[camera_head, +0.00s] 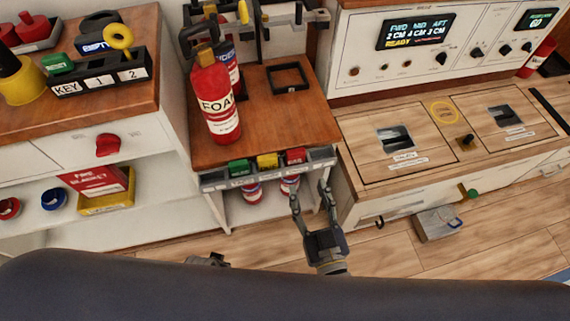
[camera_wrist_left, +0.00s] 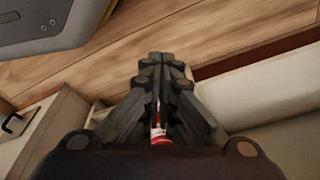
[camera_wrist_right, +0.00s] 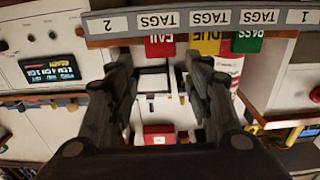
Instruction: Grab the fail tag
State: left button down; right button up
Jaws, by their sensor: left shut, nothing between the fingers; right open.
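The red fail tag (camera_head: 295,155) sits at the right end of the tag rack (camera_head: 225,182), on the front edge of the wooden counter. The yellow due tag (camera_head: 267,160) and green pass tag (camera_head: 238,167) sit to its left. In the right wrist view, which is upside down, the fail tag (camera_wrist_right: 160,47) shows between the fingertips' directions, beyond them. My right gripper (camera_head: 311,192) is open and empty, just below and in front of the rack's right end. My left gripper (camera_wrist_left: 162,62) is shut and empty, low down; the head view barely shows it.
A foam extinguisher (camera_head: 215,105) stands on the counter behind the tags. Small red-and-white cans (camera_head: 252,192) sit on the shelf below the rack. A wooden-topped console (camera_head: 365,165) stands close to the right. A grey box (camera_head: 437,224) lies on the floor, where there is open room.

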aim_at(297, 156)
jog(key=x, duration=0.5)
jog(key=shift+w+r, duration=0.1)
jog(key=shift+w, duration=0.05)
jog(key=b+x, duration=0.1)
jog(key=x, duration=0.4)
jog(key=shift+a+r, duration=0.1)
pick_arm(q)
jog(key=r, duration=0.1)
jog(key=w+r, duration=0.2)
jog(key=shift+d+r, duration=0.15)
jog(key=shift+r, duration=0.25)
pick_arm(e)
jog(key=shift+c, duration=0.6)
jog(key=c, duration=0.4)
